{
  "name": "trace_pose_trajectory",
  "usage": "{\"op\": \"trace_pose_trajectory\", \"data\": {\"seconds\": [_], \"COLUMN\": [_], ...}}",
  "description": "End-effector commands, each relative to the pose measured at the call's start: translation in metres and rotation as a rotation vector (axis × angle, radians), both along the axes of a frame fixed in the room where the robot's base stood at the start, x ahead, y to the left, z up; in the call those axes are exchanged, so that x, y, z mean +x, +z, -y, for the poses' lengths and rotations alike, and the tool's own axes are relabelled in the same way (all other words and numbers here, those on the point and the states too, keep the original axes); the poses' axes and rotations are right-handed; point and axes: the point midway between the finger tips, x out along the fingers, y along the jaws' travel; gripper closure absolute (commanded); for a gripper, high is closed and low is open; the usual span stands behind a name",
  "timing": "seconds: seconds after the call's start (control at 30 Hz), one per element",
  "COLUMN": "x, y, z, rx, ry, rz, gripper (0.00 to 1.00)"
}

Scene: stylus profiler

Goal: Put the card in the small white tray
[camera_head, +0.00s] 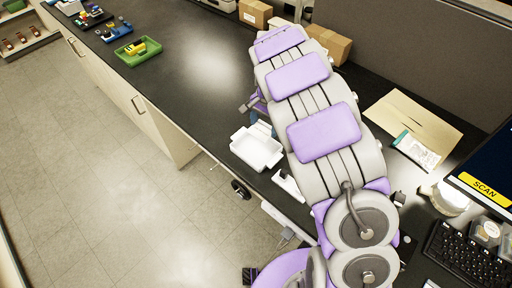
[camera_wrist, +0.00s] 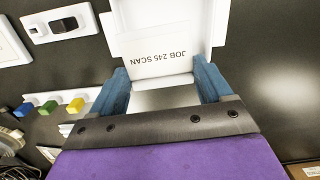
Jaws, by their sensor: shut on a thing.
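The small white tray (camera_head: 257,150) sits on the dark bench near its front edge in the head view. In the wrist view the tray (camera_wrist: 165,16) shows beyond my fingertips at the top. A white card (camera_wrist: 155,62) printed "JOB 245 SCAN" is between the two blue fingers of my gripper (camera_wrist: 162,78), which is shut on it. The card appears over or close against the tray; I cannot tell whether they touch. In the head view my gripper (camera_head: 262,122) is largely hidden behind my arm, just beyond the tray, and the card cannot be made out.
A white device (camera_head: 288,185) lies right of the tray. A green tray (camera_head: 138,52) stands far left. Cardboard boxes (camera_head: 328,42), an envelope (camera_head: 412,124), a keyboard (camera_head: 468,255) and a monitor (camera_head: 490,170) are at the back and right. The bench left of the white tray is clear.

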Motion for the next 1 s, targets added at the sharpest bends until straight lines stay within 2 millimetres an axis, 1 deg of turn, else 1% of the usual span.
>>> {"op": "trace_pose_trajectory", "data": {"seconds": [0.03, 0.1, 0.2, 0.27, 0.5, 0.67, 0.8, 0.9, 1.0], "x": [0.0, -0.001, 0.0, 0.0, 0.0, 0.001, 0.0, 0.0, 0.0], "y": [-0.001, -0.004, -0.012, -0.02, -0.062, -0.074, -0.093, -0.103, -0.104], "z": [-0.007, -0.013, -0.018, -0.018, -0.017, -0.016, -0.016, -0.017, -0.018], "rx": [0.0, 0.001, 0.001, 0.0, 0.0, 0.003, 0.002, 0.001, 0.001], "ry": [-0.025, -0.051, -0.068, -0.069, -0.067, -0.068, -0.068, -0.066, -0.066], "rz": [-0.007, -0.014, -0.018, -0.017, -0.019, -0.015, -0.017, -0.017, -0.014], "gripper": [0.5, 0.5, 0.5, 0.5, 0.5, 0.5, 0.5, 0.5, 0.5]}}
